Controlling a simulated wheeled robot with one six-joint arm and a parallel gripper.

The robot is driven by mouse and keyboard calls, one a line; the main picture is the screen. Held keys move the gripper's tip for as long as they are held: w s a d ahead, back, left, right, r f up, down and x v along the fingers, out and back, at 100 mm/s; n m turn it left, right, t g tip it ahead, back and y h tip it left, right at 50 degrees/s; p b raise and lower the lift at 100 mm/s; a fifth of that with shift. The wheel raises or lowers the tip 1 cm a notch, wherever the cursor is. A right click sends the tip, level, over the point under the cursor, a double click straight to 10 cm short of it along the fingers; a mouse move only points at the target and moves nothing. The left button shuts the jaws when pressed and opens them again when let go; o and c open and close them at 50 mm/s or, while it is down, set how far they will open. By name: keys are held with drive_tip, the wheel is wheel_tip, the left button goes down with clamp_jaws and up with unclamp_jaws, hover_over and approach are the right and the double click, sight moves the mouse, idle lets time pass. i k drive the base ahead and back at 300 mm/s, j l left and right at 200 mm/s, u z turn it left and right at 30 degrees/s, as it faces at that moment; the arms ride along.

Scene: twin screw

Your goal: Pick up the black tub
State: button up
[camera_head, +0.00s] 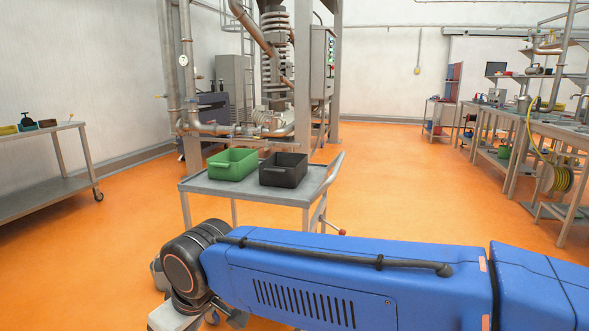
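The black tub (284,177) sits upright on the right part of a grey trolley top (253,194). It looks empty, though its floor is only partly visible. A green tub (232,174) stands just left of it on the same trolley. My blue arm lies across the bottom of the view, in front of the trolley. My gripper cannot be made out; the lower left end of the arm runs out of the picture. Nothing of mine touches the black tub.
The trolley has a push handle (332,170) on its right. Pipework and a machine stand close behind it. A grey side table (50,183) is at left, workbenches (540,130) at right. Orange floor (420,190) is clear right of the trolley.

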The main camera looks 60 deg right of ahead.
sight(282, 171)
drive_tip(key=z, duration=1.45)
